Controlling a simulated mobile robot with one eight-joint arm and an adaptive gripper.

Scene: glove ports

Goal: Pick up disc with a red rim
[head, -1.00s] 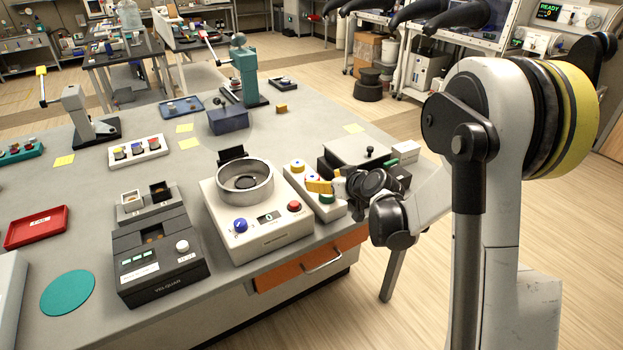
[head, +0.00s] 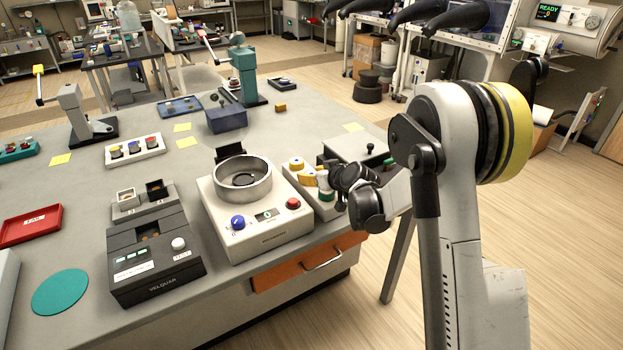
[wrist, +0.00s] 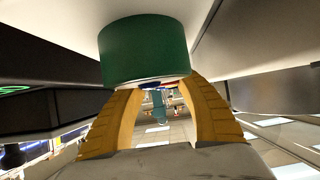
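A small round piece with red on it (head: 151,142) sits at the right end of a white tray (head: 148,157), beside a yellow one and a dark one. It is too small to tell whether the red is a rim, and I make out no other red-rimmed disc. My gripper (head: 313,180) is far to its right, low over a white box (head: 328,211) with yellow and green round tops. In the wrist view, the yellow fingers of my gripper (wrist: 152,95) stand apart with nothing visible between them. A green cylinder (wrist: 145,48) is close by their tips.
A white device with a metal bowl (head: 222,236) stands left of my gripper. A black device (head: 155,285), a red tray (head: 30,240) and a teal round mat (head: 60,292) are farther left. A grey box (head: 355,150) is behind the gripper. The table's middle has bare room.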

